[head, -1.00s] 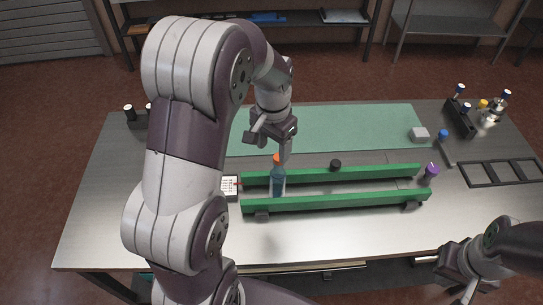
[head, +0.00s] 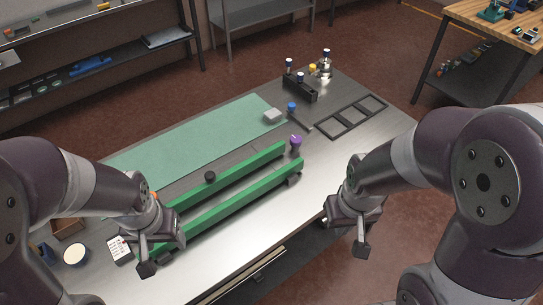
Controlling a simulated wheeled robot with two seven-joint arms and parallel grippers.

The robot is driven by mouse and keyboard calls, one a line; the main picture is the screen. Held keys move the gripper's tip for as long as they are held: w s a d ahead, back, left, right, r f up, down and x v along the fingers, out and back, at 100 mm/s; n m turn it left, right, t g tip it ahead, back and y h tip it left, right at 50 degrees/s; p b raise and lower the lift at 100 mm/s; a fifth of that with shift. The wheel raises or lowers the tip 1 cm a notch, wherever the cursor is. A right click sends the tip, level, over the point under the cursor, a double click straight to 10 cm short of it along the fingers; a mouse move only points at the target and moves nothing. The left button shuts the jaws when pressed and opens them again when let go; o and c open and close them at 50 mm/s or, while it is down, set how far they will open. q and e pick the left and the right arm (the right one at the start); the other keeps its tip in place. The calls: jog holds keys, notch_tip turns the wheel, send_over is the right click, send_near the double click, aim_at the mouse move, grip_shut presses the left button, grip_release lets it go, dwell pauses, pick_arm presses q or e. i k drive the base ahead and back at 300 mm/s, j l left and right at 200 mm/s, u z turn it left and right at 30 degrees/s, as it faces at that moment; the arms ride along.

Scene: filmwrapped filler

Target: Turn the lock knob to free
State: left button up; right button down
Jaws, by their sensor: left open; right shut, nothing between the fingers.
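A purple knob (head: 295,144) with a pale mark on top stands at the far right end of the green rails (head: 240,179). A black round knob (head: 210,177) sits beside the rear rail. I cannot tell from a label which is the lock knob. My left gripper (head: 160,257) is open over the near left end of the rails, apart from both knobs. It mostly hides the bottle, whose orange cap (head: 154,195) peeks out. My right gripper (head: 349,232) is shut and empty off the table's front edge, right of the rails.
A green mat (head: 200,138) covers the back. A grey block (head: 272,116), a blue-capped item (head: 292,107), a black bottle rack (head: 299,88) and a black frame (head: 351,117) stand beyond. Bare metal lies right of the purple knob.

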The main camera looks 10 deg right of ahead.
aim_at(295, 140)
jog(key=i+l+z, duration=0.3)
jog(key=i+l, duration=0.25)
jog(key=i+l+z, duration=0.3)
jog(key=i+l, duration=0.2)
jog(key=i, duration=0.15)
